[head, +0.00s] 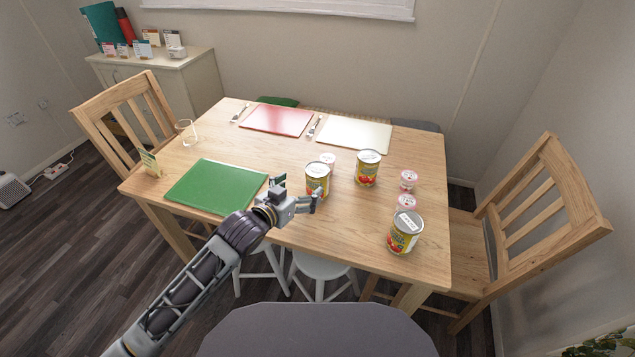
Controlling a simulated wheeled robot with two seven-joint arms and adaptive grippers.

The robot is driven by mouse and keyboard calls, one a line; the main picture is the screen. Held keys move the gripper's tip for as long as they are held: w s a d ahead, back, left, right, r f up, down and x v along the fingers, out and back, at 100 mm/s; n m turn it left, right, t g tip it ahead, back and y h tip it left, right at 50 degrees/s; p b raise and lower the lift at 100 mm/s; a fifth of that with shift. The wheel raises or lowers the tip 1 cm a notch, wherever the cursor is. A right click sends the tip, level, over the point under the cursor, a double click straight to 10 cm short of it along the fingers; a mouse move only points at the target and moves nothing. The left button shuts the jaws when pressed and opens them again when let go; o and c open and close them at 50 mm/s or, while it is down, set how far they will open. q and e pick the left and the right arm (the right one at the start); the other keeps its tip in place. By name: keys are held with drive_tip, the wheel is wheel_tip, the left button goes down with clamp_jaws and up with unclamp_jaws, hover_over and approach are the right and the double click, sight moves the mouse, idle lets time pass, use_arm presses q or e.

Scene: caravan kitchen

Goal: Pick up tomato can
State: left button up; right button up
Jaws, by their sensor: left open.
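Three similar cans with yellow labels and red tomato pictures stand upright on the wooden table (345,225). One tomato can (318,182) stands near the table's middle, a second tomato can (367,170) stands behind it to the right, and a third tomato can (404,235) stands near the front right corner. My left gripper (297,193) is open, close to the left front of the middle can. One finger overlaps that can's lower part in the picture; I cannot tell whether they touch. My right gripper is not in view.
Small white-and-red cups (408,179) stand by the right cans; another small cup (328,159) is behind the middle can. A green mat (215,187), red mat (277,120) and cream mat (354,134) lie on the table. A glass (186,132) stands left. Chairs flank the table.

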sight(312, 180)
use_arm(q)
drive_tip(key=shift+x, duration=0.9)
drive_tip(key=shift+b+x, duration=0.3)
drive_tip(key=shift+x, duration=1.25)
drive_tip(key=shift+w+d+f, duration=0.2)
drive_tip(key=shift+w+d, duration=0.1)
drive_tip(key=shift+w, duration=0.1)
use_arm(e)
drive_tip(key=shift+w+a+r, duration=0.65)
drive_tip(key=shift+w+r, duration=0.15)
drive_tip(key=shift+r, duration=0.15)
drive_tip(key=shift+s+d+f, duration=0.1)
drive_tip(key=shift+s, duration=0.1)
use_arm(q)
drive_tip(key=shift+w+d+f, duration=0.1)
drive_tip(key=shift+w+f, duration=0.05)
drive_tip(key=shift+w, duration=0.1)
drive_tip(key=shift+w+d+f+b, duration=0.25)
drive_tip(key=shift+w+d+b, duration=0.05)
drive_tip(key=shift+w, duration=0.25)
drive_tip(key=shift+x, duration=1.4)
drive_tip(key=shift+w+f+b, duration=0.1)
drive_tip(key=shift+w+b, duration=0.05)
drive_tip(key=shift+b, duration=0.15)
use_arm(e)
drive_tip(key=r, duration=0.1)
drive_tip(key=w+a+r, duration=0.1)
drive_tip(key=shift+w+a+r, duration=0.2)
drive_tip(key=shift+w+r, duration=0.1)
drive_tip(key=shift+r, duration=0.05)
